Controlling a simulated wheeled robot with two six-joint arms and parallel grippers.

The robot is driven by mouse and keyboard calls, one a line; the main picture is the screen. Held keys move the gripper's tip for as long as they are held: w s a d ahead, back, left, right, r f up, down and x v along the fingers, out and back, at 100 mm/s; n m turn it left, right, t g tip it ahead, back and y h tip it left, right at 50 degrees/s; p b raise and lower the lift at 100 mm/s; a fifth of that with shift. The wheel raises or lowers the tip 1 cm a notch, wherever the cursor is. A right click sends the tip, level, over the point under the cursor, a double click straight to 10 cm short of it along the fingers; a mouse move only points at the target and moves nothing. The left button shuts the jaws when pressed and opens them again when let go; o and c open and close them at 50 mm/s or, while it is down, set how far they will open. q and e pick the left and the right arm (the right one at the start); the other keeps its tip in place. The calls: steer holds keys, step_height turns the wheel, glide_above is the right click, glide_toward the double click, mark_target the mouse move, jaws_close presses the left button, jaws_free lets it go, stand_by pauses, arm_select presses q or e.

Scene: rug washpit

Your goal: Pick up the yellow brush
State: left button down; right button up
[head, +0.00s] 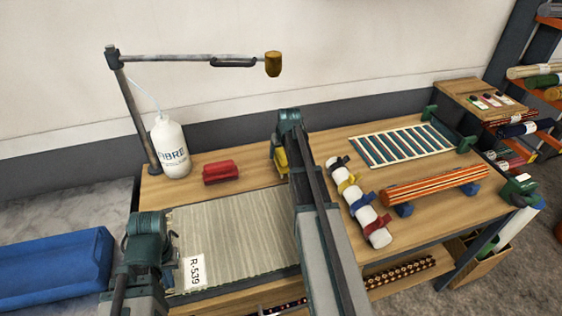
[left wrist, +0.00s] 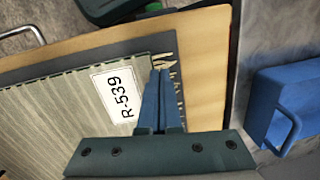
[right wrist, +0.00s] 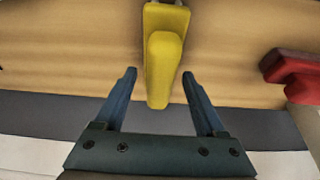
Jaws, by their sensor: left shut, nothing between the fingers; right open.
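The yellow brush (right wrist: 165,60) lies on the wooden table in the right wrist view, its narrower raised part pointing towards my gripper. My right gripper (right wrist: 160,85) is open, with one finger on each side of the near end of the brush, apparently not touching it. In the head view the brush (head: 281,160) is mostly hidden behind my right arm and gripper. My left gripper (left wrist: 160,75) is shut and empty, over the edge of the grey rug (left wrist: 50,120) next to the R-539 label (left wrist: 118,92).
A red brush-like block (head: 221,172) and a white bottle (head: 171,147) stand left of the yellow brush. A lamp-like arm (head: 190,58) reaches above. A white roll with coloured straps (head: 358,202) lies to the right. A blue tub (head: 50,268) is at far left.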

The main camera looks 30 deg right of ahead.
jaws_close()
stand_by(0.4)
arm_select(q)
steer(key=shift+r, duration=0.1)
arm_select(e)
steer(key=shift+r, duration=0.15)
